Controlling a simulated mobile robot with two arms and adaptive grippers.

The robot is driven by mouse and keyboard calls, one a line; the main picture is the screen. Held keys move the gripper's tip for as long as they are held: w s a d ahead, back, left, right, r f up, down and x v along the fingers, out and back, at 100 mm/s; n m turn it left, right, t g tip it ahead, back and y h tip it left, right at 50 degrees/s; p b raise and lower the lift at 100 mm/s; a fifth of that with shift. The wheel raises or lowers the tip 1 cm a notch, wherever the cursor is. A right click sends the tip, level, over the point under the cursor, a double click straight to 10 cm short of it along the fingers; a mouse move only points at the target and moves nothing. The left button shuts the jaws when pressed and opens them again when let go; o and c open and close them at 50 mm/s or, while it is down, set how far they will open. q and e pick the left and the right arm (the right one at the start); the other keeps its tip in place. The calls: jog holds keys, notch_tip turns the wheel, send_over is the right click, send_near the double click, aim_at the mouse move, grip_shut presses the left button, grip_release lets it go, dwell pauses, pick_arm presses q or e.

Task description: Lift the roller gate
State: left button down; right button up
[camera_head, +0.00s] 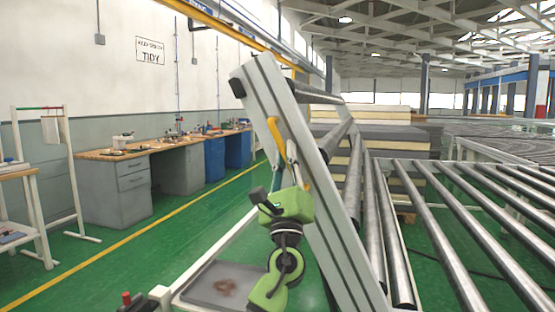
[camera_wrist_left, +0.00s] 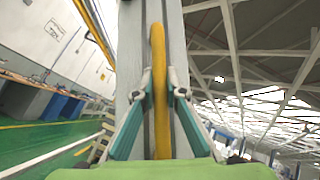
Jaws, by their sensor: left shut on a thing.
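The roller gate (camera_head: 317,170) is a grey slotted beam with rollers on its right side. It is tilted, its upper end leaning left in the head view. A yellow handle (camera_head: 275,136) is fixed on the beam; it also shows upright in the middle of the left wrist view (camera_wrist_left: 158,50). My left gripper (camera_head: 287,160), on a green wrist, is shut on the yellow handle. In the left wrist view its two fingers (camera_wrist_left: 159,88) press on the handle from both sides, in front of the grey beam (camera_wrist_left: 133,60). My right gripper is not in view.
A roller conveyor (camera_head: 467,215) fills the right side. Stacked mattresses (camera_head: 375,135) stand behind the gate. Workbenches (camera_head: 118,192) line the left wall, with a white frame stand (camera_head: 71,170) at the far left. The green floor with a yellow line is clear at left.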

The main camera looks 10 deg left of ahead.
pick_arm(q)
jog(key=shift+w+a+f, duration=0.1)
jog(key=shift+a+f, duration=0.1)
jog(key=shift+f, duration=0.15)
jog(key=c, duration=2)
grip_release()
jog(key=shift+a, duration=0.1)
jog(key=shift+c, duration=0.2)
jog(key=shift+a, duration=0.15)
jog(key=shift+d+r, duration=0.15)
jog(key=shift+d, duration=0.1)
jog(key=shift+s, duration=0.25)
jog(key=v, duration=1.2)
jog(key=shift+w, duration=0.1)
